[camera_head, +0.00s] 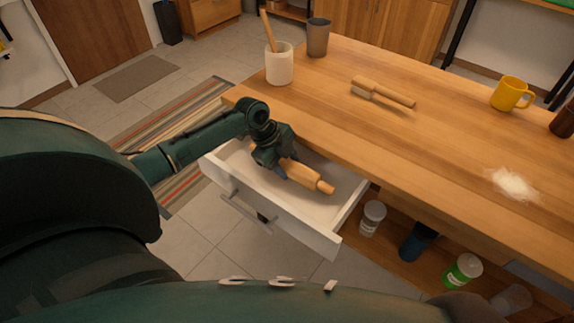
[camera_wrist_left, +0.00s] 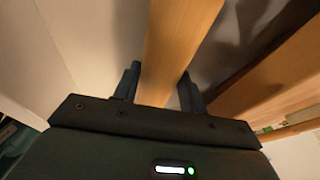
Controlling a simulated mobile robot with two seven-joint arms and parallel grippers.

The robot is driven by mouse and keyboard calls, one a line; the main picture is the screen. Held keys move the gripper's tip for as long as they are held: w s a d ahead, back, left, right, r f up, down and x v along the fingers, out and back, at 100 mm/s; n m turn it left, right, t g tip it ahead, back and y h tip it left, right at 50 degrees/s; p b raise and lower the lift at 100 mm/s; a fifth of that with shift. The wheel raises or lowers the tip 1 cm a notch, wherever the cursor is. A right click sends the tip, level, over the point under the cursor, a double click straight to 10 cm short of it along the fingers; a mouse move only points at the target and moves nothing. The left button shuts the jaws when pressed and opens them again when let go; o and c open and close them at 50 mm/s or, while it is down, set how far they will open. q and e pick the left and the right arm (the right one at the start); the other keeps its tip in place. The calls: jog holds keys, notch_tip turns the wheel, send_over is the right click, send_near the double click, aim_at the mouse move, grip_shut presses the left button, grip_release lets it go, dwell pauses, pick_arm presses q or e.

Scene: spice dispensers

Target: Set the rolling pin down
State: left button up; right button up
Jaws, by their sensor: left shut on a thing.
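The wooden rolling pin (camera_head: 305,175) is in or just over the open white drawer (camera_head: 290,220), with one handle toward the right. My left gripper (camera_head: 277,168) is shut on it from above. In the left wrist view the pin (camera_wrist_left: 178,50) runs between the two fingers (camera_wrist_left: 158,88), with the pale drawer interior around it. I cannot tell whether the pin touches the drawer floor. My right gripper is not in view.
A wooden table (camera_head: 440,130) holds a brush (camera_head: 385,93), a white crock (camera_head: 280,65), a grey cup (camera_head: 318,37), a yellow mug (camera_head: 510,93) and a white powder patch (camera_head: 512,184). Jars, including a white-lidded one (camera_head: 372,217) and a green one (camera_head: 463,270), stand below.

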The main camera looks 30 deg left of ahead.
pick_arm(q)
jog(key=shift+f, duration=0.3)
jog(key=o, duration=1.1)
jog(key=shift+f, duration=0.15)
jog(key=shift+o, duration=0.2)
jog(key=p+v, duration=0.1)
jog(key=v, duration=1.1)
jog(key=shift+s, duration=0.15)
